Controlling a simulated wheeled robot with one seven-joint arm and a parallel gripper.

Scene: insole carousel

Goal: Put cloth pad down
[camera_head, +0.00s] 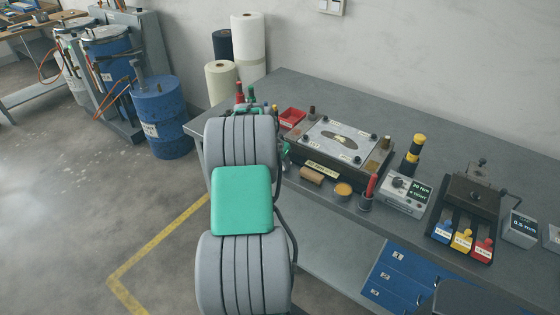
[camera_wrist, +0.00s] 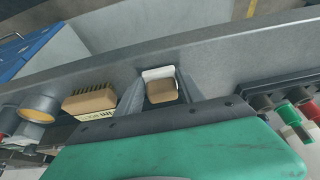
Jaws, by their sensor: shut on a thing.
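The cloth pad (camera_wrist: 161,90) shows in the wrist view as a small tan block with a white edge behind it. It sits between the two grey fingers of my gripper (camera_wrist: 160,78), which is shut on it. The pad is held over or at the grey bench (camera_wrist: 225,62), near its edge; I cannot tell whether it touches the top. In the head view my own arm hides both the gripper and the pad.
A tan brush (camera_wrist: 90,99) and an amber tin (camera_wrist: 39,108) lie left of the pad in the wrist view. Bottles with red and green caps (camera_wrist: 286,108) stand in a rack on the right. A plate fixture (camera_head: 338,140) and a red tray (camera_head: 292,117) stand on the bench.

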